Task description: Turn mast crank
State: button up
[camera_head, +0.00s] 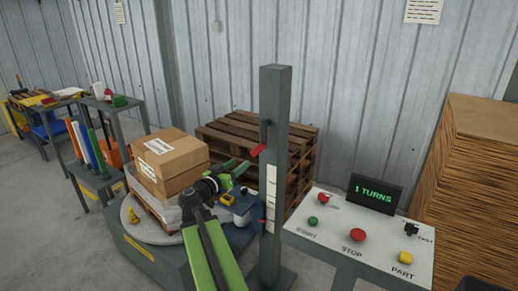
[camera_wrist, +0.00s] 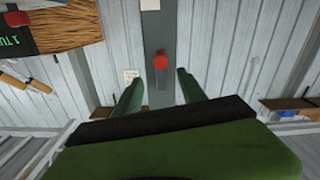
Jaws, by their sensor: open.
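The mast (camera_head: 276,190) is a grey upright post right of the picture's middle. Its crank has a red handle (camera_head: 258,150) sticking out to the left, high on the post. My gripper (camera_head: 240,168) is open and empty, its green fingers pointing toward the mast just left of and below the handle. In the wrist view, the red handle (camera_wrist: 160,62) shows end-on, beyond and between the two fingertips (camera_wrist: 160,75), with the grey mast (camera_wrist: 152,30) behind it. No finger visibly touches the handle. The rest of the crank is mostly hidden.
A control panel (camera_head: 375,232) with buttons and a display (camera_head: 375,193) reading "1 TURNS" stands right of the mast. Cartons (camera_head: 170,158) on a turntable (camera_head: 152,232) stand left of my arm. Stacked pallets (camera_head: 226,130) are behind the mast.

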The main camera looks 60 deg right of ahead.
aim_at(257, 150)
jog(key=d, duration=1.3)
jog(key=shift+d, duration=0.25)
grip_shut()
dwell(0.5)
